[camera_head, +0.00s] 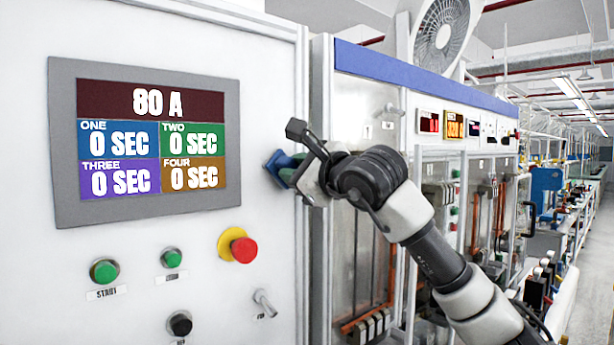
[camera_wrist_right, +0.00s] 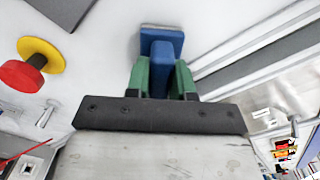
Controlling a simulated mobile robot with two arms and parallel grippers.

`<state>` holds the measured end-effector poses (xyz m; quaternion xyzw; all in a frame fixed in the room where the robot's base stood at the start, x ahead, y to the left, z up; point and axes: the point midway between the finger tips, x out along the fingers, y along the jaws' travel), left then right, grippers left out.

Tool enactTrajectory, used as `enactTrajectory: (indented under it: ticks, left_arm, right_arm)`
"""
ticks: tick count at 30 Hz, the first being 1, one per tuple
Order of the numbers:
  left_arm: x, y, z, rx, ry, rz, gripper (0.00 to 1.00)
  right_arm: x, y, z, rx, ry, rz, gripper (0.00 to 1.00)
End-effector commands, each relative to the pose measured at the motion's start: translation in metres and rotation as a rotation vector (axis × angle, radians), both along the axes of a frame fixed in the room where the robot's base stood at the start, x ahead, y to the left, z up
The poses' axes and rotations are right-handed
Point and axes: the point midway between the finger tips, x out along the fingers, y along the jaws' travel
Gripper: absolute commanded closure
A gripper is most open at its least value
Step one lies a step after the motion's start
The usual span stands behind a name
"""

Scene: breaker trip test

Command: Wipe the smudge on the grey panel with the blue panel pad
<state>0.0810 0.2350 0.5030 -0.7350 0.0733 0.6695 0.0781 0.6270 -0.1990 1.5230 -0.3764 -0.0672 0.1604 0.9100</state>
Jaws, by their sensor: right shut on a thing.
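The blue panel pad (camera_head: 279,163) is in my right gripper (camera_head: 291,174), at the right part of the pale grey panel (camera_head: 262,110), to the right of the display. In the right wrist view the green fingers of my right gripper (camera_wrist_right: 162,75) are shut on the handle of the blue pad (camera_wrist_right: 161,48). The pad's flat face is turned to the pale panel (camera_wrist_right: 105,50). It is at or very close to the surface; I cannot tell if it touches. No smudge shows in either view; the pad may hide it. My left gripper is not in view.
A grey-framed display (camera_head: 68,150) is left of the pad. A red emergency button on a yellow ring (camera_head: 237,245) sits below it, with green buttons (camera_head: 104,271) and a small lever (camera_head: 264,303). The panel's right edge and a metal frame (camera_head: 322,90) are close to the gripper.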

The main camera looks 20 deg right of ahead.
Motion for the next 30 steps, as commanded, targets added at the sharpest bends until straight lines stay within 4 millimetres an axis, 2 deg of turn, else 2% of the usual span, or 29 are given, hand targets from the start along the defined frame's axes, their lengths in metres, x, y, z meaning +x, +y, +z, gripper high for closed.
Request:
enactTrajectory:
  ticks: [5,17,26,30]
  left_arm:
    - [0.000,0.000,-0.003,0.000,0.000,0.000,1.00]
    - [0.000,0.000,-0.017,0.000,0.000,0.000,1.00]
    - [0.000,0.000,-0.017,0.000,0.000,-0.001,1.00]
    - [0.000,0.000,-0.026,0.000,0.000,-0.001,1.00]
  right_arm:
    - [-0.002,0.006,-0.001,-0.002,-0.001,0.001,0.96]
    - [-0.013,0.034,-0.001,-0.001,0.000,0.001,0.96]
    - [-0.014,0.033,0.000,0.000,0.001,-0.001,0.96]
    - [-0.024,0.029,-0.001,0.000,-0.002,-0.002,0.96]
